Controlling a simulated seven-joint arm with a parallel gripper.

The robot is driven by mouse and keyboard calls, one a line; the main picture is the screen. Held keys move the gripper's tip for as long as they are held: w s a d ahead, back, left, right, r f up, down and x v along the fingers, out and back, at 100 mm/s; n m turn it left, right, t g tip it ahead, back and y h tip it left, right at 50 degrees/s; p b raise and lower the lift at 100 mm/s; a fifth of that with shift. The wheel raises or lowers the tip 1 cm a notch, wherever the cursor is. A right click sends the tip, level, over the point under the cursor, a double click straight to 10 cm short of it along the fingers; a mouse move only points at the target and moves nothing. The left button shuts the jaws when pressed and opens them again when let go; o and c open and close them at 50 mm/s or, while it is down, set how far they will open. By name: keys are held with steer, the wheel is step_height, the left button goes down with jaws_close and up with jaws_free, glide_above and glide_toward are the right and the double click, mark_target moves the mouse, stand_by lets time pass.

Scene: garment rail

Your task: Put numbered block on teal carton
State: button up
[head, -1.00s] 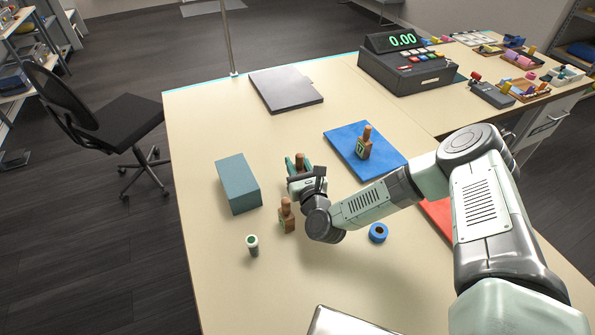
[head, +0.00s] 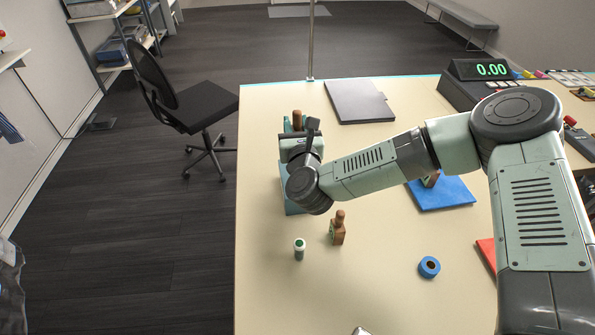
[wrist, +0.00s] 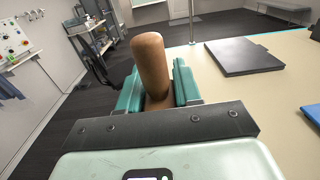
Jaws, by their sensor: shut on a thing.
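My gripper (head: 297,128) is shut on a wooden-handled block (head: 297,117), its brown handle upright between the teal fingers. In the wrist view the handle (wrist: 151,62) rises between the finger pads; the block's lower part is mostly hidden. The teal carton (head: 284,192) is on the left part of the table, largely hidden behind my gripper and wrist, which appear over it in the head view. I cannot tell whether the held block touches the carton.
A similar block (head: 338,232) stands on the table near a green-topped tube (head: 299,249). Another (head: 431,180), partly hidden by my arm, is on a blue mat (head: 452,193). A blue ring (head: 429,267) lies at front right. A dark flat slab (head: 359,101) lies at the back.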

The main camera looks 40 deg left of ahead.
step_height(320, 180, down, 10)
steer(key=shift+r, duration=0.25)
stand_by(0.3)
steer(key=o, duration=1)
steer(key=shift+f, duration=0.15)
steer(key=shift+o, duration=0.2)
steer(key=shift+r, duration=0.2)
steer(key=v, duration=1.2)
